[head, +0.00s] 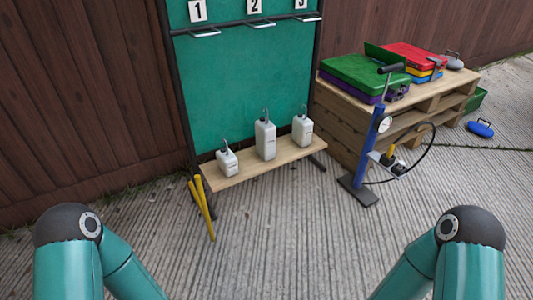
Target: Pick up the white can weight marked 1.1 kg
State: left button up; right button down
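Three white can weights with hooks on top stand upright on a low wooden shelf (240,176) in the head view. The left can (227,162) is small, the middle can (265,140) is the tallest, and the right can (302,131) is mid-sized. Their markings are too small to read, so I cannot tell which one says 1.1 kg. My two teal arms show at the lower left and lower right, well apart from the cans. Both grippers are out of the picture.
A green board (245,85) with hooks numbered 1, 2 and 3 rises behind the shelf. Yellow sticks (201,205) lean at its left end. A blue pump (372,150) and a pallet stack (425,100) with coloured cases stand right. The concrete in front is clear.

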aim_at(265, 131)
jog(key=k, duration=0.75)
jog(key=z, duration=0.55)
jog(key=i, duration=2.05)
jog(key=u, duration=0.45)
